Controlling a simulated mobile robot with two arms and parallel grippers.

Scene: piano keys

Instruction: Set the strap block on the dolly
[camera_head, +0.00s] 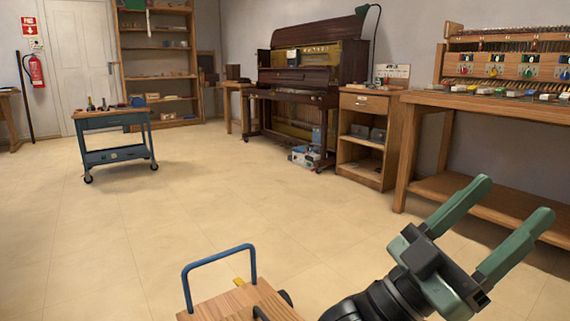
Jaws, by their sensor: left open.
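My left gripper (512,200) is at the lower right, with two green fingers spread apart and nothing between them. It points up and to the right, in front of the wooden workbench. A low wooden dolly (222,307) with a blue tube handle (219,263) is at the bottom edge, left of my left arm. Only part of the dolly shows; the rest is cut off by the frame. I cannot pick out the strap block. My right gripper is not in view.
An open upright piano (345,75) stands at the back wall, with a toolbox (308,155) on the floor before it. A wooden cabinet (365,140) and workbench (480,105) line the right. A blue cart (110,157) stands left. The middle floor is clear.

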